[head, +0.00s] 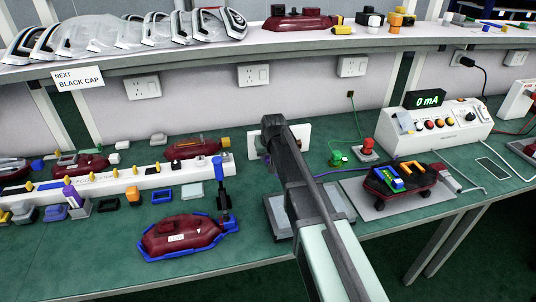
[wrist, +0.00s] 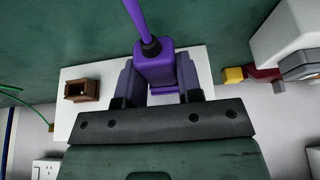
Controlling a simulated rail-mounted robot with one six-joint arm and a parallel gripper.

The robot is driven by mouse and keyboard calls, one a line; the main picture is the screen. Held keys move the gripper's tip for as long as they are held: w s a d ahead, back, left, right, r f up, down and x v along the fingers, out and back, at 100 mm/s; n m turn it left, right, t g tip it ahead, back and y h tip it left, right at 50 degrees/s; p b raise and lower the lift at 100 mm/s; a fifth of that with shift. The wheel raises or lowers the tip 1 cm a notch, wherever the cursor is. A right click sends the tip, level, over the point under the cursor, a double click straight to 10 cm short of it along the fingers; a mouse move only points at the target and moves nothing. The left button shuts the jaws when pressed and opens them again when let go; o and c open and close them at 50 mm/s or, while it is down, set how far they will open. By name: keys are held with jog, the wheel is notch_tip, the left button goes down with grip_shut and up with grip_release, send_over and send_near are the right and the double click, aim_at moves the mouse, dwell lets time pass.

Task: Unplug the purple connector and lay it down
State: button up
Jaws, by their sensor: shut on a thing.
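In the wrist view my gripper (wrist: 155,88) is shut on the purple connector (wrist: 154,62), with one finger on each side. A purple cable (wrist: 138,18) runs from a dark collar on the connector to the top of the picture. Behind it is a white plate (wrist: 78,120) with a brown square socket (wrist: 81,90) to the left of the connector. I cannot tell whether the connector is seated in the plate or free of it. In the head view my arm hides the connector and most of the white plate (head: 301,133); the purple cable (head: 345,170) shows to its right.
A grey tray (head: 281,216) lies under my arm. A dark red lamp in a blue cradle (head: 150,250) stands left of it. Right of my arm are a green plug (head: 338,158), a red button (head: 368,146), a lamp on a grey plate (head: 365,207) and the meter box (head: 425,140).

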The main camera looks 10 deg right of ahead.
jog(key=shift+s, duration=1.45)
jog(key=shift+s+d, duration=0.1)
jog(key=shift+s, duration=0.75)
